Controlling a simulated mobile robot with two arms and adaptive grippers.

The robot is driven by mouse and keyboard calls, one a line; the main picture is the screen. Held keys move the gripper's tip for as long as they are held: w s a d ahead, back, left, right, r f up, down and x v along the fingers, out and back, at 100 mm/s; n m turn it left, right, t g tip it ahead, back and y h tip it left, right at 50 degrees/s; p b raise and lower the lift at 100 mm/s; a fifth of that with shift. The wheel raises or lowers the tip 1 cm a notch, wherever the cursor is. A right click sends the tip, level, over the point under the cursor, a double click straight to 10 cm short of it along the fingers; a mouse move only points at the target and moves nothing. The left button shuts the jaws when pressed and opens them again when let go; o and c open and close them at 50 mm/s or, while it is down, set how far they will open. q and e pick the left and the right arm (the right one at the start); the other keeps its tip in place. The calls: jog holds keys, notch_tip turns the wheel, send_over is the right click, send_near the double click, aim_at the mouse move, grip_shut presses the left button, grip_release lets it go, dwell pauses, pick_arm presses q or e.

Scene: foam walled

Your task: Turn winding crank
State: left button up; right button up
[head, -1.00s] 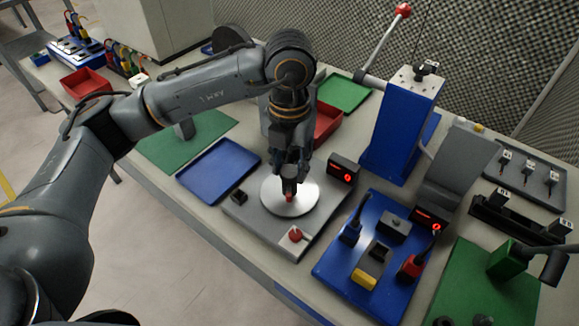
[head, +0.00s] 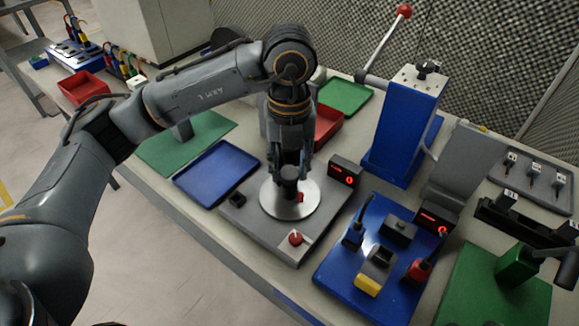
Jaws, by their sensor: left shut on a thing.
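The winding unit is a grey base plate (head: 247,226) with a round silver disc (head: 275,207) on top. A dark upright handle (head: 289,188) rises over the disc, with a small red part (head: 301,197) beside it. My left gripper (head: 289,170) points down over the disc and is shut on the dark handle. The fingers partly hide the handle's top and the disc's far side. A small display with red digits (head: 344,172) stands at the plate's far right. My right gripper is not in view.
A red knob (head: 296,238) sits on the plate's near corner. A blue board (head: 335,262) with blocks and plugs lies to the right, near a blue lever press (head: 403,125). A blue tray (head: 215,172) lies left. A green base with a dark-handled crank (head: 516,266) stands far right.

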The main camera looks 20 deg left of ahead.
aim_at(290, 172)
pick_arm(q)
jog(key=shift+n+b, duration=0.6)
jog(key=shift+n, duration=1.8)
jog(key=shift+n, duration=0.4)
jog(key=o, duration=1.2)
notch_tip(290, 172, up, 12)
jog(key=shift+r, duration=0.1)
